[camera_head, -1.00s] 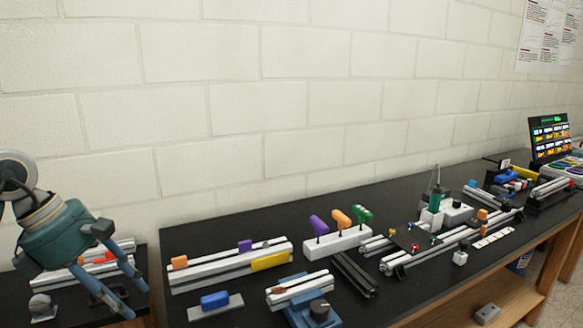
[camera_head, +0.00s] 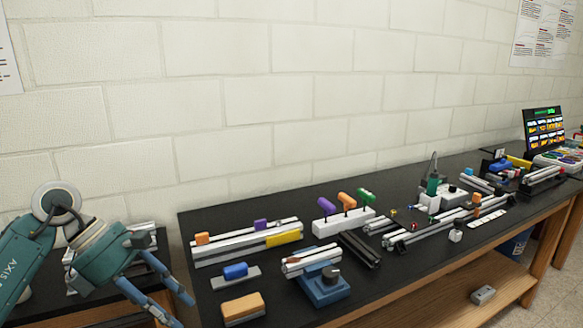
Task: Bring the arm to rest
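My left gripper (camera_head: 160,294) hangs at the lower left of the head view, in front of the gap between the two benches. Its two blue fingers point down and to the right, spread apart, with nothing visible between them. It is clear of the parts on the main bench. My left arm comes in from the left edge. My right arm and gripper are not in view.
The black bench (camera_head: 400,282) holds aluminium extrusions (camera_head: 245,243), a white rack of coloured hex keys (camera_head: 343,222), a blue fixture (camera_head: 323,285) and an orange-topped block (camera_head: 243,307). A screen (camera_head: 543,134) stands at the far right. A white wall is behind.

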